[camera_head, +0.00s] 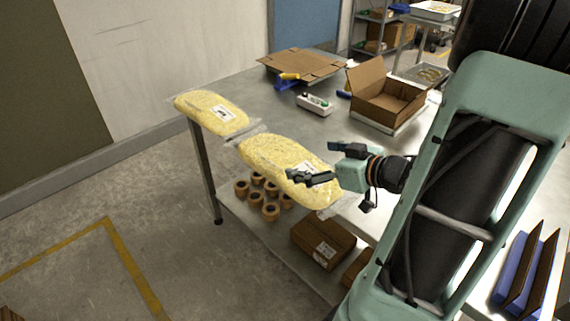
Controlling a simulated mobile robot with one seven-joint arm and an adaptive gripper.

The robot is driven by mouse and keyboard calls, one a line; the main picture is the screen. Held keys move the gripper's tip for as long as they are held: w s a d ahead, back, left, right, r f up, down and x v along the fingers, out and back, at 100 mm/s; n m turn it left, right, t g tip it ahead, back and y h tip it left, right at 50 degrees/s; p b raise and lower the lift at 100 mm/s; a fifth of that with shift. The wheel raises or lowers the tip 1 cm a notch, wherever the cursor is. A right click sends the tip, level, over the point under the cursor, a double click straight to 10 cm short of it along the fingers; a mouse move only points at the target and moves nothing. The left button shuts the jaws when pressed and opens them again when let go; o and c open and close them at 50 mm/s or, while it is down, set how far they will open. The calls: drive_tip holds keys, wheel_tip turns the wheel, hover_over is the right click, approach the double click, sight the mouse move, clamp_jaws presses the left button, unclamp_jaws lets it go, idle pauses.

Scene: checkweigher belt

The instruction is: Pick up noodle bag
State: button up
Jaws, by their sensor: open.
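Two clear bags of yellow noodles lie on the steel table along its left edge. The far noodle bag (203,107) has a white label and lies near the table's far left corner. The near noodle bag (272,157) lies closer to me, its label partly hidden by my gripper. My gripper (318,162) is open, with its two dark fingers apart. It is over or beside the right end of the near bag; I cannot tell whether it touches it.
Tape rolls (270,211) and a closed carton (323,243) are on the lower shelf. The floor at left is clear.

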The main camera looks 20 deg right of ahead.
sight(284, 154)
drive_tip(key=b+x, duration=0.1)
drive_tip(key=x, duration=0.3)
drive_tip(key=b+x, duration=0.1)
drive_tip(key=x, duration=0.3)
drive_tip(key=shift+w+d+f, duration=0.15)
drive_tip(key=shift+w, duration=0.1)
drive_tip(key=shift+s, duration=0.1)
drive_tip(key=c, duration=1.5)
drive_tip(key=shift+s+f, duration=0.15)
drive_tip(key=shift+s, duration=0.05)
clamp_jaws()
drive_tip(key=shift+w, duration=0.1)
